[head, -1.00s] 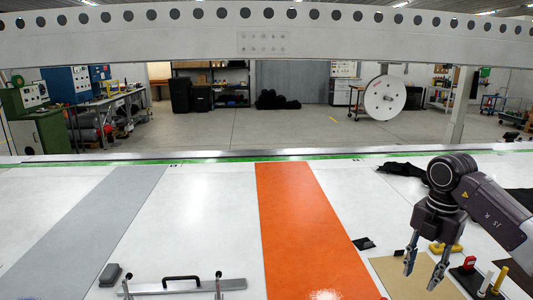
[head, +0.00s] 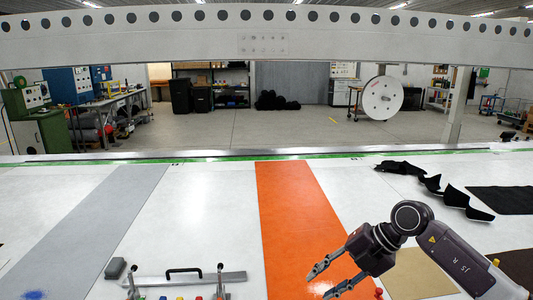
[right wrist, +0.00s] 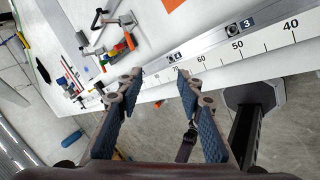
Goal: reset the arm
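My right arm (head: 460,262) reaches in from the lower right in the head view. Its gripper (head: 319,286) points left and down above the orange strip (head: 305,215). The two fingers stand apart with nothing between them. The right wrist view shows the same open gripper (right wrist: 160,73), with a table edge carrying a ruler scale (right wrist: 240,47) and the floor beyond the fingertips. My left arm and gripper are not in view.
A metal bar (head: 205,280) with a black handle and a grey block (head: 115,268) lie at the front left. Black cloth pieces (head: 440,188) lie at the right. A tan sheet (head: 420,272) lies under my arm. The grey strip (head: 90,225) and white table around it are mostly clear.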

